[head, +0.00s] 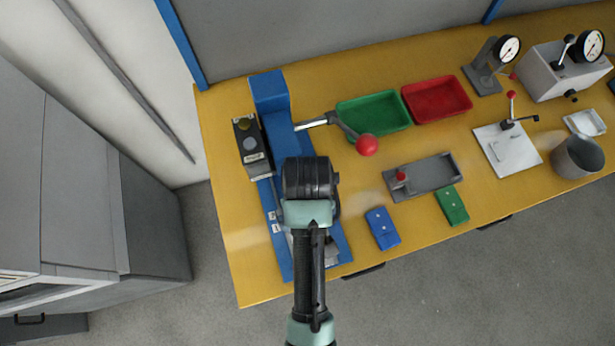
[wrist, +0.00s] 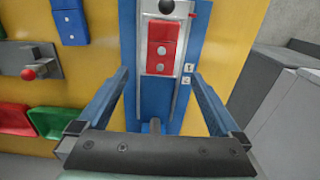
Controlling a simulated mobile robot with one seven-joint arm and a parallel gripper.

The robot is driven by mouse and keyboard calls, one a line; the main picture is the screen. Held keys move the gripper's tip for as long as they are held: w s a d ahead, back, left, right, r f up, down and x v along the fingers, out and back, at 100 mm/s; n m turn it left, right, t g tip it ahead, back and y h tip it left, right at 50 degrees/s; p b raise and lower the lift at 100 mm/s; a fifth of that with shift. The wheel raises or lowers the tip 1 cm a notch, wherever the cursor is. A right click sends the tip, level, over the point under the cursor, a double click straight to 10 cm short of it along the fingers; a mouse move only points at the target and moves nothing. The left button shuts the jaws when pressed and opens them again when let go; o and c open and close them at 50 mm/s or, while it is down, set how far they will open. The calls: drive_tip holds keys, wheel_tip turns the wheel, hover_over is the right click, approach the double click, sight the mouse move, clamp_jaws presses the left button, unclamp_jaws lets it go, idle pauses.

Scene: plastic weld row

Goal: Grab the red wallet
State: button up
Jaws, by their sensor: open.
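The red wallet (wrist: 162,48), a small red block with two pale studs, lies on the metal bed of the blue machine (wrist: 175,105) in the wrist view. My gripper (wrist: 160,75) is open and empty, its two fingers spread to the left and right of the wallet's line. The fingertips sit just short of the wallet in the picture; I cannot tell the height gap. In the head view my arm covers the wallet, and the blue machine (head: 270,92) shows around the arm.
A lever with a red ball (head: 367,145) sticks out right of the machine. A blue wallet (head: 383,228) and a green wallet (head: 452,205) lie near the front edge. A green tray (head: 375,110), red tray (head: 437,98) and grey fixture (head: 425,176) stand to the right.

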wheel_tip(320, 180, down, 9)
drive_tip(key=shift+a+f+p, duration=0.15)
drive_tip(key=shift+f+p, duration=0.05)
drive_tip(key=shift+p, duration=0.15)
drive_tip(key=c, duration=1.5)
